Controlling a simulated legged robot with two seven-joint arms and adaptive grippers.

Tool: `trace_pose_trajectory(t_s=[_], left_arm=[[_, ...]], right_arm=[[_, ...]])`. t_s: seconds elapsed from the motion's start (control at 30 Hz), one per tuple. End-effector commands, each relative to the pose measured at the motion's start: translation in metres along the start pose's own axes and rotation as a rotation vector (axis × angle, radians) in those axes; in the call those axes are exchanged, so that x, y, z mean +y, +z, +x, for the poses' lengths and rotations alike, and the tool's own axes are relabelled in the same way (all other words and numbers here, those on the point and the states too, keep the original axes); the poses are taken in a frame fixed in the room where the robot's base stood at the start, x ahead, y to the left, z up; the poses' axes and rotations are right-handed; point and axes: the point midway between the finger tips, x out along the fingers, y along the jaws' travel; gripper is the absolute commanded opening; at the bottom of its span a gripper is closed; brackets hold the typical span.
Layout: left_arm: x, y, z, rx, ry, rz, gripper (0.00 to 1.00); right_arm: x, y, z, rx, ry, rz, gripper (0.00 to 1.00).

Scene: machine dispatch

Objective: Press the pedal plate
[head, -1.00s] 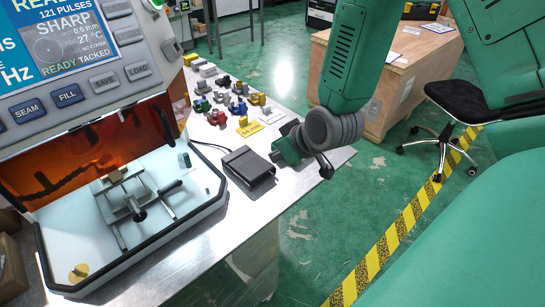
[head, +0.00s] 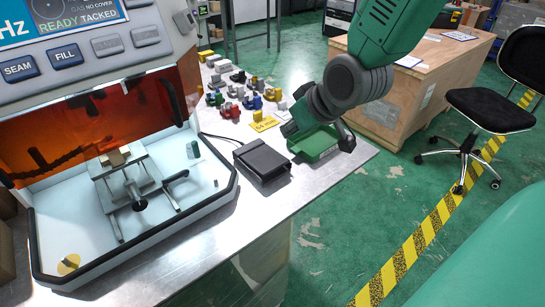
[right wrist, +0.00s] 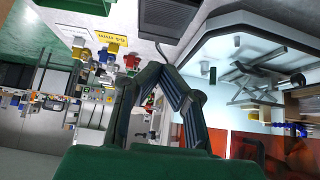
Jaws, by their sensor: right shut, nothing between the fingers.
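The pedal (head: 262,160) is a black box with a flat dark top plate. It lies on the metal bench, right of the machine's chamber, with a cable at its back. It also shows near the top of the right wrist view (right wrist: 168,18). My right gripper (head: 322,115) is above the bench, to the right of and behind the pedal, apart from it. In the right wrist view, its fingers (right wrist: 160,85) come together with nothing between them. My left gripper is not in view.
A green tray (head: 314,144) sits on the bench right of the pedal, partly behind my gripper. Several small coloured parts (head: 232,110) and a yellow card (head: 265,124) lie behind. The machine's open chamber (head: 130,200) is on the left. Bench in front of the pedal is clear.

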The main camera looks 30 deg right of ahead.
Motion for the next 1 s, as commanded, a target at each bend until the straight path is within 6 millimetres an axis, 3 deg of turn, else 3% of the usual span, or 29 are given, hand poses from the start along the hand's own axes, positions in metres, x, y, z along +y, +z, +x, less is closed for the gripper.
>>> trace_pose_trajectory(t_s=[0.5,0.7,1.0], left_arm=[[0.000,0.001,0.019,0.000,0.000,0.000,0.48],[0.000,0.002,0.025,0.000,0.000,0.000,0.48],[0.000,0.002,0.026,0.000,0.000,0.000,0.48]], right_arm=[[0.000,0.003,0.100,-0.002,-0.001,0.000,0.00],[0.000,0.023,0.118,-0.001,0.000,0.000,0.00],[0.000,0.029,0.124,0.001,0.000,0.000,0.00]])
